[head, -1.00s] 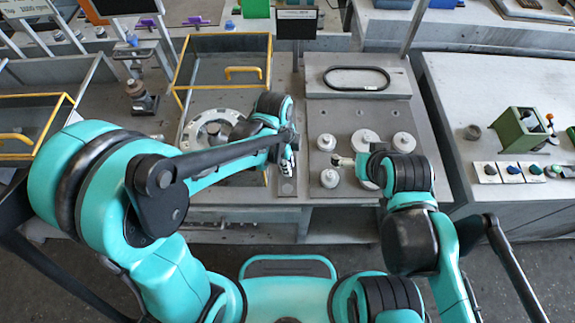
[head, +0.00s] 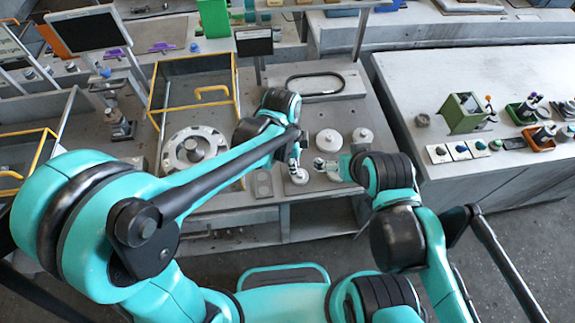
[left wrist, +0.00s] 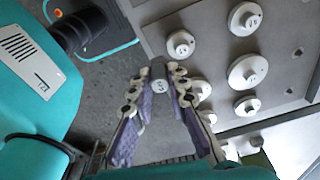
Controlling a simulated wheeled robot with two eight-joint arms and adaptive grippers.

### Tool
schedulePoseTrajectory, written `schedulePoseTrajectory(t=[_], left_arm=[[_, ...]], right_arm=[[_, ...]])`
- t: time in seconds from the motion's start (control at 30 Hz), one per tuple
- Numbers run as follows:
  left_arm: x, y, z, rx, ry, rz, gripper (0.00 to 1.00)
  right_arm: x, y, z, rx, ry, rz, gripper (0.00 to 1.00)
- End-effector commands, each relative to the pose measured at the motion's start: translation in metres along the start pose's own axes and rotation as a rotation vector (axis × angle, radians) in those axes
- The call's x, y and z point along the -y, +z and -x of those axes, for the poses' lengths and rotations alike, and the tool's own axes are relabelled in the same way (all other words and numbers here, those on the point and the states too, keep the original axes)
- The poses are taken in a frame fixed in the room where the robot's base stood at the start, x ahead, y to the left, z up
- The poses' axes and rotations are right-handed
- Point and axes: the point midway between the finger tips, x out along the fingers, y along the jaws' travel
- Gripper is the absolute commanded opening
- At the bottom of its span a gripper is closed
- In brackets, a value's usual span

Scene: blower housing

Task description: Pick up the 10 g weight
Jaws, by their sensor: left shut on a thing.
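My left gripper (left wrist: 161,88) is shut on a small grey cylindrical weight (left wrist: 159,76) in the left wrist view. The weight's light end carries a mark too small to read. In the head view, the left gripper (head: 295,158) is over the left part of the weight area, and its held weight cannot be made out there. Pale round weights with knobs stand on the plate, among them a large one (head: 329,141), one at its right (head: 363,136) and one in front (head: 299,175). My right gripper (head: 335,166) is low over the plate; its fingers are unclear.
A ringed round fixture (head: 194,148) lies at the left beside a yellow-handled frame (head: 212,92). A black oval loop (head: 315,82) lies behind the weights. The right bench (head: 440,185) holds a green box (head: 463,113) and several buttons. The plate's back right is clear.

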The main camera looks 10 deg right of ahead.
Motion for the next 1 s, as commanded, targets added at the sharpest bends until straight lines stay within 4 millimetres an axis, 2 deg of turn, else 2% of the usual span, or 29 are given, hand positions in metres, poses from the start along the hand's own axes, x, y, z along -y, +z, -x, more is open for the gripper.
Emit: schedulePoseTrajectory(t=[0.6,1.0], left_arm=[[0.0,-0.009,0.05,0.0,-0.001,0.002,0.0],[0.001,-0.008,0.053,0.0,-0.001,0.003,0.0]], right_arm=[[0.0,-0.022,0.031,0.0,0.0,0.0,1.0],[0.0,-0.023,0.032,0.0,0.0,0.0,1.0]])
